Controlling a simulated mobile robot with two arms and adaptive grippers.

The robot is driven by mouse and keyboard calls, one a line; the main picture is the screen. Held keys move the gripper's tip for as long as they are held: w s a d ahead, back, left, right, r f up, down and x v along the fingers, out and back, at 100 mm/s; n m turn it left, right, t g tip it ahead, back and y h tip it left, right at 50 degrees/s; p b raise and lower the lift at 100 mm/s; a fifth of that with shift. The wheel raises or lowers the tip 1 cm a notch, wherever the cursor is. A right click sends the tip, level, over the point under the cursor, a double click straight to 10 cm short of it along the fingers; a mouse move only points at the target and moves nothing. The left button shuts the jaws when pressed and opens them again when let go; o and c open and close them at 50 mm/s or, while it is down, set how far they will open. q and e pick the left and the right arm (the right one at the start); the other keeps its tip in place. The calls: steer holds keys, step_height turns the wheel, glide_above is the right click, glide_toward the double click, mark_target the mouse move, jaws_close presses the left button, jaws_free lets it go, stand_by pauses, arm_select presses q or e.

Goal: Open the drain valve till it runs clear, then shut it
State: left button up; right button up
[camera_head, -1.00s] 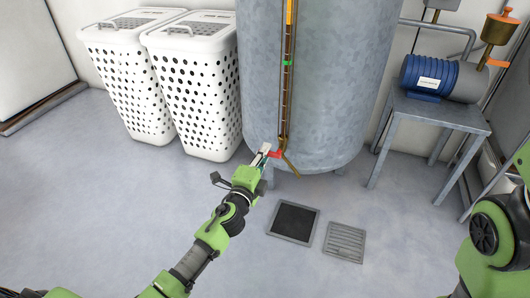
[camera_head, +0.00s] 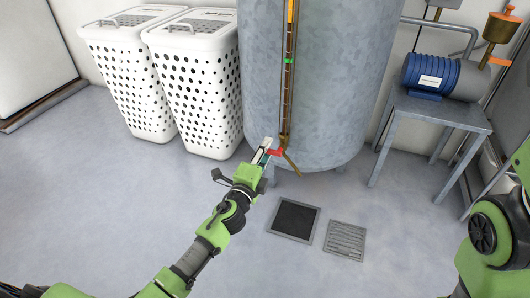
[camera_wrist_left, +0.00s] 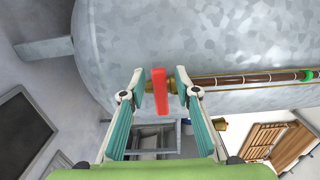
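The drain valve sits low on the front of the grey tank (camera_head: 312,95). It has a red lever (camera_head: 276,152) and a brass outlet (camera_head: 291,164) angled downward. My left gripper (camera_head: 267,148) is at the valve, close to the lever. In the left wrist view the lever (camera_wrist_left: 159,90) stands between the two fingertips (camera_wrist_left: 159,84) of my open gripper, with a gap on each side. The brass valve body (camera_wrist_left: 174,86) is partly behind the lever and right finger. I see no water flowing. My right arm shows at the right edge; its gripper is out of frame.
A dark floor mat or tray (camera_head: 294,220) and a floor grate (camera_head: 345,240) lie before the tank. Two white laundry baskets (camera_head: 200,100) stand left of it. A blue pump (camera_head: 424,75) sits on a metal stand (camera_head: 440,108) at right. The floor at left is clear.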

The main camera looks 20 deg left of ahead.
arm_select(q)
steer(key=s, duration=1.2)
steer(key=shift+a, duration=0.2)
